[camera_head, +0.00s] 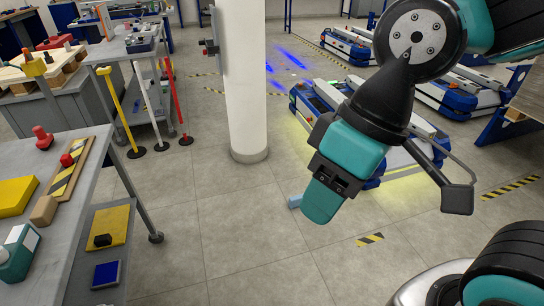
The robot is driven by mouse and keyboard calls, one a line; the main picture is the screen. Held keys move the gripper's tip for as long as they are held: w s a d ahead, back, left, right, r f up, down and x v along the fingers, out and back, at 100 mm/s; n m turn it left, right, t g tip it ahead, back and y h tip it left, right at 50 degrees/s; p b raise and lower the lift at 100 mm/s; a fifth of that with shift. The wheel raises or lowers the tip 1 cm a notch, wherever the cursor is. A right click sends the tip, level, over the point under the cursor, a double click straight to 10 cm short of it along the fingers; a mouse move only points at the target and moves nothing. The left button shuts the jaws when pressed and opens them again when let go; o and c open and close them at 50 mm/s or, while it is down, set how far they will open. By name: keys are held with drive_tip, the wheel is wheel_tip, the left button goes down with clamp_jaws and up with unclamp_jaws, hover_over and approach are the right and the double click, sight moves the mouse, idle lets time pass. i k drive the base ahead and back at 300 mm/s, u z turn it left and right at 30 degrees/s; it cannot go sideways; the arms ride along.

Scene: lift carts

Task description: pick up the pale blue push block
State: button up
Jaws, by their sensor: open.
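A small pale blue block (295,201) shows low over the grey floor, just left of my gripper's end. It is probably the push block. Its right part is hidden behind my gripper, so I cannot tell its full shape or whether they touch. My gripper (322,204) hangs from my teal and black arm and points down at the middle of the view. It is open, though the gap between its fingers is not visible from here. Nothing is seen held in it.
A white pillar (241,80) stands left of the arm. Blue and white lift carts (324,104) stand behind it. At left, a grey workbench (83,150) holds yellow, red and teal items. Yellow, white and red posts (178,105) stand behind the bench. The floor (235,230) in front is clear.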

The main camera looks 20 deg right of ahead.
sight(295, 202)
drive_tip(key=i, duration=2.55)
drive_tip(key=z, duration=1.2)
